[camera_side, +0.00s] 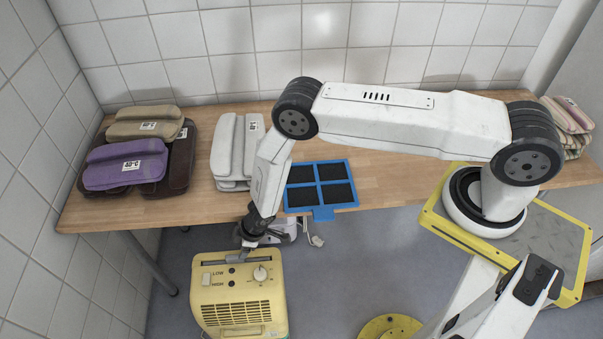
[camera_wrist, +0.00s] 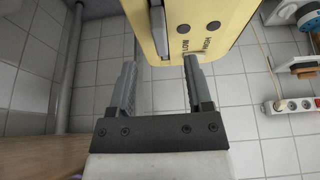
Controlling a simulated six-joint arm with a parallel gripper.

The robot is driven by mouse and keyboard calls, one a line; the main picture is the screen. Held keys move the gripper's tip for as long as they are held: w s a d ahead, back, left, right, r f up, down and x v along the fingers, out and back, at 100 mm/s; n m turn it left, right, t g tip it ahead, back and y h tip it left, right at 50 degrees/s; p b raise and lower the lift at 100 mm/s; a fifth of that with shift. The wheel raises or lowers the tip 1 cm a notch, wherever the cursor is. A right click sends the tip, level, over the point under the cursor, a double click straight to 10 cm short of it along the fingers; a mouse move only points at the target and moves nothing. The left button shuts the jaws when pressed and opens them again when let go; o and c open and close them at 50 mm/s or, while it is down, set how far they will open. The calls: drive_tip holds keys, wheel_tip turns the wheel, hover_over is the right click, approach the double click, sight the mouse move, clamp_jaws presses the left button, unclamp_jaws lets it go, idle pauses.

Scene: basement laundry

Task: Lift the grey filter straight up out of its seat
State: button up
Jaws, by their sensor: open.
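A yellow appliance (camera_side: 240,306) with a knob, LOW and HIGH labels and a front grille stands below the table's front edge. A grey strip (camera_side: 236,260), which looks like the filter in its seat, lies along its top; the strip also shows in the wrist view (camera_wrist: 159,32). My gripper (camera_side: 252,243) is just above the appliance's top, beside the strip. In the wrist view my gripper (camera_wrist: 160,66) is open, with its two fingers apart and nothing held between them. Whether the fingers touch the appliance cannot be told.
A blue frame (camera_side: 320,208) with black panels lies on the wooden table (camera_side: 385,180). Folded grey (camera_side: 228,145) and purple (camera_side: 124,168) textiles lie left of it. A white power strip (camera_wrist: 292,105) with a cord lies on the tiled floor.

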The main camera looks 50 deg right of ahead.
drive_tip(key=shift+w+a+f, duration=0.1)
drive_tip(key=shift+f, duration=0.35)
drive_tip(key=shift+f, duration=0.15)
drive_tip(key=shift+x, duration=2.4)
clamp_jaws()
